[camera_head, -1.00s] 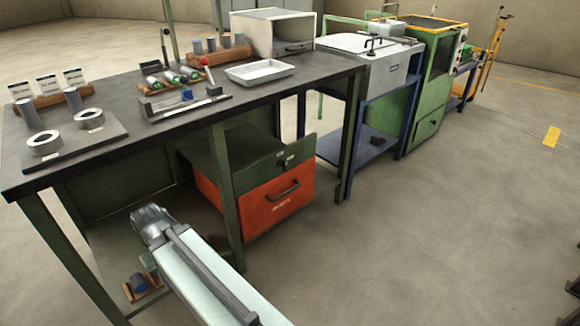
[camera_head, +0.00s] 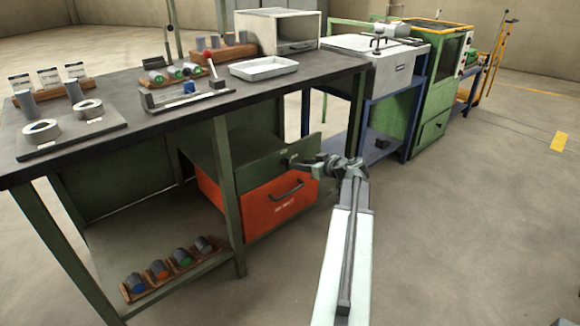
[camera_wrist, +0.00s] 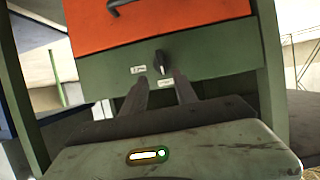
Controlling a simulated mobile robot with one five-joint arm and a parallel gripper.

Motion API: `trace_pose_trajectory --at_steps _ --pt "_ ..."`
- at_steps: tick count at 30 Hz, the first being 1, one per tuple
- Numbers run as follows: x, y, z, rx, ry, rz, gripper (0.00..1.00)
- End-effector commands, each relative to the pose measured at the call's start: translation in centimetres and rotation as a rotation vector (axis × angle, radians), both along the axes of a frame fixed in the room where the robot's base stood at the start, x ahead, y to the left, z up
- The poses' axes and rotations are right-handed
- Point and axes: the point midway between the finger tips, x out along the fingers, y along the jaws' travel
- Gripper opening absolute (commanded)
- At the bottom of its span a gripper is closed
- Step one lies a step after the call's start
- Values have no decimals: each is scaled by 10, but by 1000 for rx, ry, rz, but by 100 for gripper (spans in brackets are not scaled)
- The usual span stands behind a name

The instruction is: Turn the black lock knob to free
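The black lock knob (camera_wrist: 162,62) sits on the green panel (camera_wrist: 215,55) of the cabinet under the bench. In the wrist view the orange drawer shows above this panel, the reverse of the head view. The knob's grip stands nearly upright in the wrist picture. Two small white labels (camera_wrist: 138,70) are beside it, too small to read surely. My gripper (camera_wrist: 161,78) is open and empty, its fingers pointing at the panel on either side of the knob's line, seemingly just short of it. In the head view my gripper (camera_head: 300,163) largely hides the knob.
The orange drawer (camera_head: 262,205) with a black handle is below the green panel. A green bench leg (camera_head: 227,185) stands left of it. A blue-framed stand (camera_head: 385,150) is to the right. The floor (camera_head: 470,230) at the right is clear.

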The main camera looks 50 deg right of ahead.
Motion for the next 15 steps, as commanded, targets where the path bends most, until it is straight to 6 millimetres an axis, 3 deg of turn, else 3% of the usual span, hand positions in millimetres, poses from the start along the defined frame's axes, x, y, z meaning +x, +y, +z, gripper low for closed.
trace_pose_trajectory --at_steps 5,15 --pt "11 1 -6 1 2 4 35" --pt "66 -3 -30 2 3 7 35"
